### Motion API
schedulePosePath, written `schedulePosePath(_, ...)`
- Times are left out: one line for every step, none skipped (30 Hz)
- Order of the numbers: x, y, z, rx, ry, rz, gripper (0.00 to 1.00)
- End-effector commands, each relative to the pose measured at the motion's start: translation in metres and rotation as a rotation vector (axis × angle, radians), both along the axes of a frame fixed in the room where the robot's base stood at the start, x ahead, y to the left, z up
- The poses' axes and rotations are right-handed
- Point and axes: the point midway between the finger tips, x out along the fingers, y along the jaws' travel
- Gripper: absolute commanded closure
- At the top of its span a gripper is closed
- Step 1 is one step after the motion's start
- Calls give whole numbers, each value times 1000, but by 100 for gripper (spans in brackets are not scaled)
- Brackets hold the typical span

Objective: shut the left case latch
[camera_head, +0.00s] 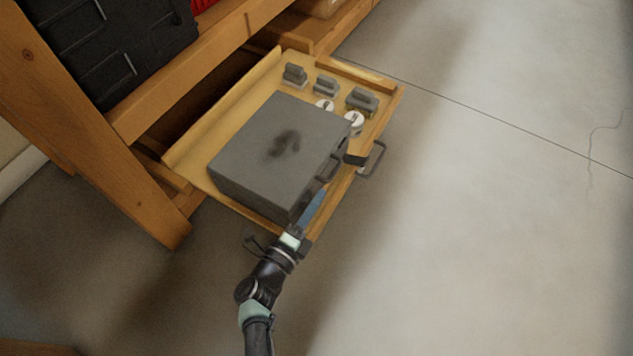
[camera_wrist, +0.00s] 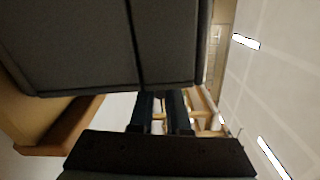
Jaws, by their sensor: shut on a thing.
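The grey case (camera_head: 262,150) lies closed in the pulled-out drawer, with a dark smudge on its lid. Its carry handle (camera_head: 327,171) is on the side facing the lower right. My gripper (camera_head: 302,218) is at the case's near front corner, left of the handle. In the wrist view the case (camera_wrist: 75,45) fills the upper left, with a dark seam running down it. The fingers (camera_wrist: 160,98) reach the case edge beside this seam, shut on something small. The left case latch is hidden at the fingertips; what they hold appears to be that latch.
The wooden drawer (camera_head: 190,150) also holds several grey blocks (camera_head: 326,86) and two white round pieces (camera_head: 354,123) behind the case. A drawer handle (camera_head: 374,161) juts from its front. A bench leg (camera_head: 150,205) stands left; the floor at right is clear.

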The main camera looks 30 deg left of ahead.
Motion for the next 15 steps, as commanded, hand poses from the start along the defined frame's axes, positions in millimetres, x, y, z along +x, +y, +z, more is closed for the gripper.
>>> schedulePosePath(0,1,0,0,0,1,100)
schedulePosePath(0,1,0,0,0,2,100)
schedulePosePath(0,1,0,0,0,2,100)
schedulePosePath(0,1,0,1,0,2,100)
schedulePosePath(0,1,0,1,0,2,84)
schedulePosePath(0,1,0,1,0,2,77)
schedulePosePath(0,1,0,1,0,2,73)
schedulePosePath(0,1,0,1,0,2,73)
schedulePosePath(0,1,0,1,0,2,73)
schedulePosePath(0,1,0,1,0,2,73)
schedulePosePath(0,1,0,1,0,2,73)
schedulePosePath(0,1,0,2,0,2,73)
schedulePosePath(0,1,0,2,0,1,73)
schedulePosePath(0,1,0,2,0,1,73)
schedulePosePath(0,0,0,2,0,1,73)
